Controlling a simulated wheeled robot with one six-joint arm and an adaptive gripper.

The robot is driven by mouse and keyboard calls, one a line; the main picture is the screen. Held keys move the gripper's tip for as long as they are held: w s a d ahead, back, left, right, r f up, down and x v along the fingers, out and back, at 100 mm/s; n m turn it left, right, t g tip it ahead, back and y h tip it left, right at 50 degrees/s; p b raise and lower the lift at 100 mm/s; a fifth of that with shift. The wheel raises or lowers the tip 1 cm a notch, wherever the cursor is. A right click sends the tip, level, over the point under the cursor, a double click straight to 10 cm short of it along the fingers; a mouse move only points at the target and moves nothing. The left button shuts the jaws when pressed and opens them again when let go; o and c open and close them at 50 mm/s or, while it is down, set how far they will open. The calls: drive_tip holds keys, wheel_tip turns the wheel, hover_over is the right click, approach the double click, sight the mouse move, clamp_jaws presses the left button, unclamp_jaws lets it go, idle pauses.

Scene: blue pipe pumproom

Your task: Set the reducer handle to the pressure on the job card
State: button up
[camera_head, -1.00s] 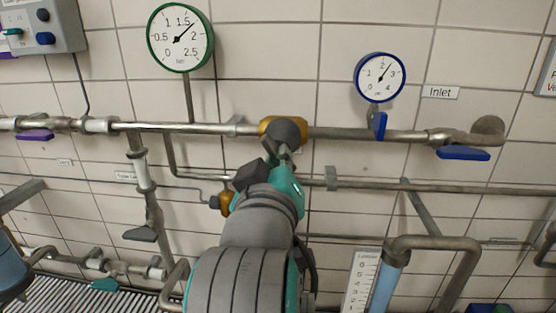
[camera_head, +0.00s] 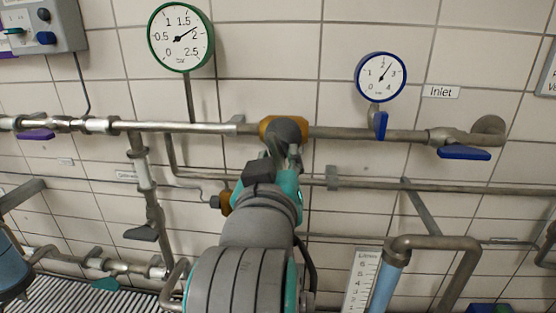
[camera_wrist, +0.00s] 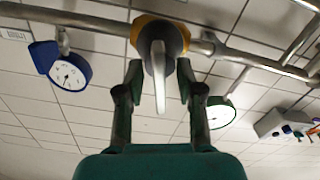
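The reducer, a brass-yellow body on the upper pipe, shows in the head view (camera_head: 267,128), mostly behind my gripper. In the wrist view the reducer (camera_wrist: 140,24) carries a grey lever handle (camera_wrist: 159,80) pointing toward my palm. My gripper (camera_wrist: 158,72) is open, with one finger on each side of the handle. The left finger stands apart from it; whether the right finger touches it I cannot tell. The green-rimmed gauge (camera_head: 180,52) has its needle a little below 2. The blue-rimmed gauge (camera_head: 381,88) reads between 2 and 3. I see no readable job card.
A blue lever (camera_head: 464,153) is on the pipe at right, below the "Inlet" label (camera_head: 440,92). A purple lever (camera_head: 36,134) is at left. A lower pipe (camera_head: 400,187) and a brass fitting (camera_head: 226,203) lie near my wrist. A control box (camera_head: 45,27) hangs upper left.

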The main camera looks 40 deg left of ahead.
drive_tip(key=shift+s, duration=0.1)
drive_tip(key=v, duration=0.7)
drive_tip(key=shift+d, duration=0.2)
